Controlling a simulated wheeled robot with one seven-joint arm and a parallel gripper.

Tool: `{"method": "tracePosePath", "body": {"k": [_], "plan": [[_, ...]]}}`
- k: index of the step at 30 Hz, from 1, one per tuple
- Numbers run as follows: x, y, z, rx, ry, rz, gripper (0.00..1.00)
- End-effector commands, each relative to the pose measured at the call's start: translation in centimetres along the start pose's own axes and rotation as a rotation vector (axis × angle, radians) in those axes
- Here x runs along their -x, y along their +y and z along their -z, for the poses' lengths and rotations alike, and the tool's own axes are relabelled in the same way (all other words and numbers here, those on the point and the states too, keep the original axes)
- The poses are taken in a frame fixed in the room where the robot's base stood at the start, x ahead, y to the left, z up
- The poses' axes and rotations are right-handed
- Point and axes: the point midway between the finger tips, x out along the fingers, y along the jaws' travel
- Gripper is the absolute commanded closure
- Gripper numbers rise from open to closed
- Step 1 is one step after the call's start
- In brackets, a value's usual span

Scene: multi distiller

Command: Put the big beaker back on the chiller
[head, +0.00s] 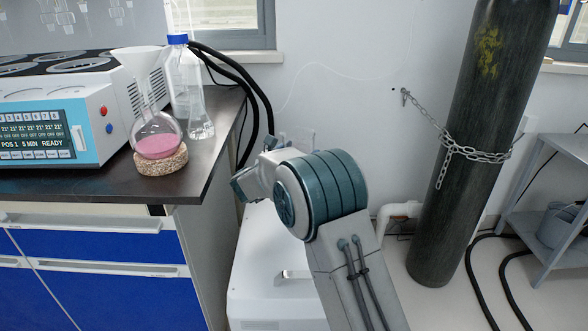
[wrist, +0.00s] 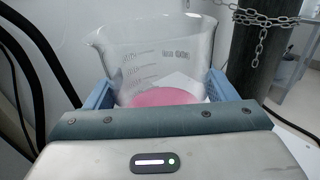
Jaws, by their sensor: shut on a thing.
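The big beaker (wrist: 150,62) is clear glass with printed marks and pink liquid in its lower part. It is upright between the two blue fingers of my gripper (wrist: 158,90) in the wrist view, and the gripper is shut on it. In the head view my arm hides most of the gripper and beaker; only a faint clear rim shows behind the arm. A white box that looks like the chiller (head: 262,262) stands on the floor beside the bench, below my wrist. My arm covers part of its top, so the gap beneath the beaker cannot be told.
On the dark bench (head: 80,187) at left are a flask (head: 158,140) with pink liquid on a cork ring, a blue-capped bottle (head: 187,90) and a multi distiller (head: 75,110). Black hoses (head: 245,75) run down behind the bench. A chained gas cylinder (head: 470,150) stands at right.

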Motion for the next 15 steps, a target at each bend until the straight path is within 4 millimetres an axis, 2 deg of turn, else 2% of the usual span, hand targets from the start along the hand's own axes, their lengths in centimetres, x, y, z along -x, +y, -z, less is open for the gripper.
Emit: {"method": "tracePosePath", "body": {"k": [1,6,11,15], "plan": [[-0.4,0.8,0.7,0.000,-0.002,0.000,0.63],[-1.3,2.4,1.6,-0.001,-0.002,0.000,0.63],[-1.5,2.8,2.0,-0.001,-0.002,0.001,0.63],[-1.5,2.8,3.8,0.001,-0.001,0.001,0.63]]}}
